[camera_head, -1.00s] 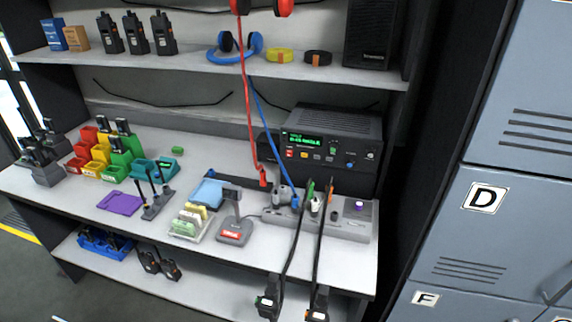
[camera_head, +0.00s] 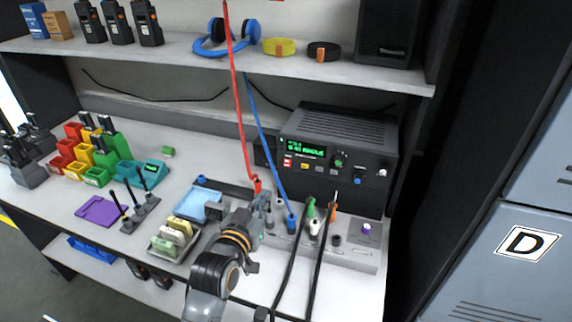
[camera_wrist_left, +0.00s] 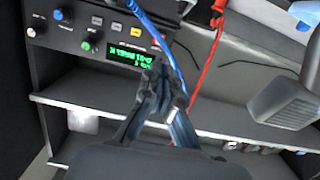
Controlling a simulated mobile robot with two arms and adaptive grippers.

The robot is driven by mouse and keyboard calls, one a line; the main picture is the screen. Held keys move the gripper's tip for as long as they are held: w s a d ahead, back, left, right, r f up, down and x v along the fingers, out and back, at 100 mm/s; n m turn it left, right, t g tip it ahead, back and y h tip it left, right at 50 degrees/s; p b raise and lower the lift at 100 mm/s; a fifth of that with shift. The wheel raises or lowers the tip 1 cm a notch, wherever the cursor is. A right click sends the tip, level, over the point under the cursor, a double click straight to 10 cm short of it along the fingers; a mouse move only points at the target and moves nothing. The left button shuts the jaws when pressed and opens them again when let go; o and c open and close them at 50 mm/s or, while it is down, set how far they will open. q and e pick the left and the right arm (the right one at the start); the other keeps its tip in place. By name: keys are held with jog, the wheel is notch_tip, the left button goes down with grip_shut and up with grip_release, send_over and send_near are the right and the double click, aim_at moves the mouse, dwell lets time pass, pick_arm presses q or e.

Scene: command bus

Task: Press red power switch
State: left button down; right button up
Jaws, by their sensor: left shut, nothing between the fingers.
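The red power switch (camera_head: 287,162) is a small red button at the lower left of the black radio's front (camera_head: 340,145), below its green display. In the left wrist view the radio (camera_wrist_left: 70,40) appears upside down, with its green display (camera_wrist_left: 132,54) just beyond my fingertips. My left gripper (camera_head: 264,206) is in front of the radio, over the grey cable panel, apart from the switch. In the wrist view its fingers (camera_wrist_left: 160,80) are together and empty, close to the blue cable. My right gripper is out of view.
Green and orange plugs with black cables stand in the grey panel (camera_head: 350,252). Coloured bins and a purple tray (camera_head: 98,210) are at the left.

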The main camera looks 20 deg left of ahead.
pick_arm(q)
send_near(286, 165)
jog(key=w, duration=0.2)
jog(key=w+p, duration=0.1)
jog(key=w, duration=0.3)
jog(key=shift+w+d+f+p, duration=0.15)
jog(key=shift+d+f+p, duration=0.05)
jog(key=shift+f+p, duration=0.15)
jog(key=shift+w+f, duration=0.1)
jog(key=shift+w, duration=0.25)
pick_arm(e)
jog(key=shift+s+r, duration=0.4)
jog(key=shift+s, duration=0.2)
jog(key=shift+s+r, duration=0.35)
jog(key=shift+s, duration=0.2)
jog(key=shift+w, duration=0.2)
